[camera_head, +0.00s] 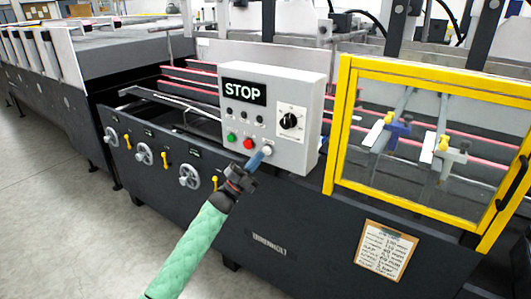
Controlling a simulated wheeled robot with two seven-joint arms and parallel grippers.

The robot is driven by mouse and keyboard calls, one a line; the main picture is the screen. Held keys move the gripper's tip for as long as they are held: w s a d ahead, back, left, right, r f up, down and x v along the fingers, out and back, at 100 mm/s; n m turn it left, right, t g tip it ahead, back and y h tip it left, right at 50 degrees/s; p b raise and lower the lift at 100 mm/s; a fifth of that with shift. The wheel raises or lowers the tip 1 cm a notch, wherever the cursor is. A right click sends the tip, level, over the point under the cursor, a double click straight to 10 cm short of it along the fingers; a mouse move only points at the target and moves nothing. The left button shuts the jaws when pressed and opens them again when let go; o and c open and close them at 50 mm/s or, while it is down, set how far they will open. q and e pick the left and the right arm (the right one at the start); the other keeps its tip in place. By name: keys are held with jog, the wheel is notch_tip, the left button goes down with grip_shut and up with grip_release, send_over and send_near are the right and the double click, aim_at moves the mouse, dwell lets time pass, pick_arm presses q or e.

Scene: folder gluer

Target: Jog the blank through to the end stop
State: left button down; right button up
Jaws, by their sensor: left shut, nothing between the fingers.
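The folder gluer (270,230) fills the middle of the view. Its grey control box (310,90) has a black display (245,92) reading STOP. Below it are a green button (231,137), a red button (248,143) and a whitish button (267,150), with a black knob (290,121) to the right. My left gripper (257,160) is shut and empty, its blue tip right at the whitish button; I cannot tell whether it touches or presses it. I cannot make out a blank or the end stop. My right gripper is not in view.
A yellow-framed clear guard (340,125) covers the machine's right part. Handwheels (190,176) and yellow levers (165,158) stick out of the dark front panel. A clipboard sheet (385,250) hangs lower right. Open floor (50,200) lies to the left.

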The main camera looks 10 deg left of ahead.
pick_arm(q)
jog(key=shift+w+d+b, duration=0.15)
jog(key=shift+w+b, duration=0.15)
jog(key=shift+w, duration=0.15)
dwell(0.5)
